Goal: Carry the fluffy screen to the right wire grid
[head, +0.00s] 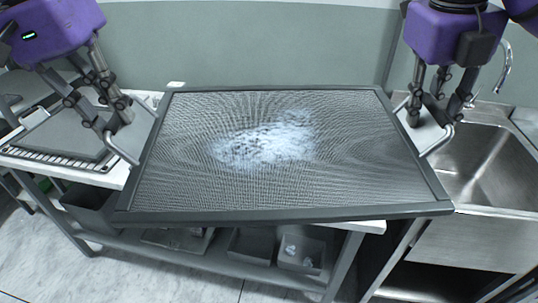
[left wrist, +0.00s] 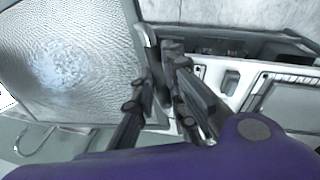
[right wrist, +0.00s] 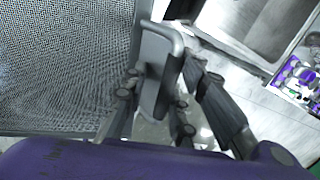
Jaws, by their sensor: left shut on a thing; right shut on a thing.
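The fluffy screen (head: 390,185) is a dark-framed mesh panel with a white-blue fluffy patch in its middle. It is held above the table, roughly level in the head view. My left gripper (head: 128,140) is shut on the handle at the screen's left side; the left wrist view shows its fingers (left wrist: 165,85) at the frame edge. My right gripper (head: 428,118) is shut on the handle at the right side; the right wrist view shows its fingers (right wrist: 165,90) around that handle. I cannot make out a right wire grid; the screen hides much of the table.
A white table (head: 372,227) with a lower shelf stands under the screen. Grey bins (head: 252,243) sit on the shelf. A frame-like tray (head: 62,143) lies on the tabletop at left. A metal sink (head: 490,170) with a tap (head: 507,62) is at right. A greenish wall stands behind.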

